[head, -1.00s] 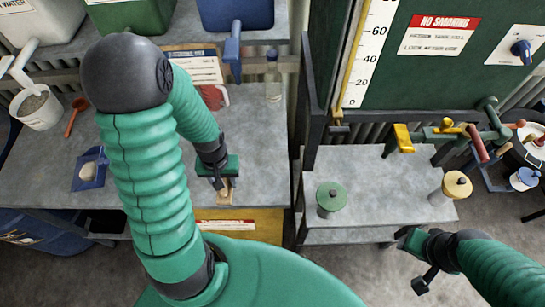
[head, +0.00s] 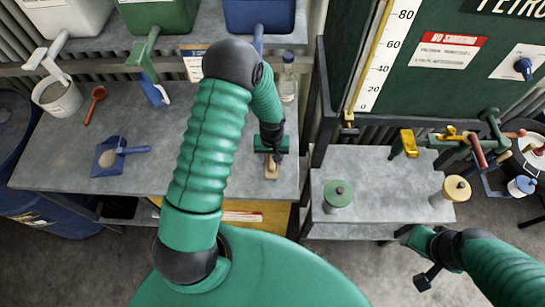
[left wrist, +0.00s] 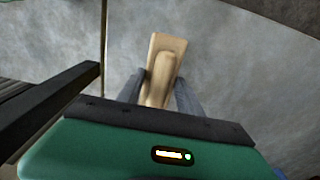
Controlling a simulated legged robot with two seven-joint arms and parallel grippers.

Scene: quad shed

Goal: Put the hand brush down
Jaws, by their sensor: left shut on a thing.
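The hand brush (head: 271,171) is a pale wooden block, held over the right end of the grey bench (head: 60,150), near its front edge. My left gripper (head: 271,157) is shut on it. In the left wrist view the brush (left wrist: 165,50) sits between the two dark fingers, above or on the grey surface; I cannot tell whether it touches. Its underside is hidden. My right gripper (head: 412,255) hangs in front of the lower stand at the right, and its jaw state is unclear.
A blue dustpan (head: 108,160), a red scoop (head: 94,104) and a white bucket (head: 58,98) are on the bench's left. A clear bottle (head: 288,82) stands behind the gripper.

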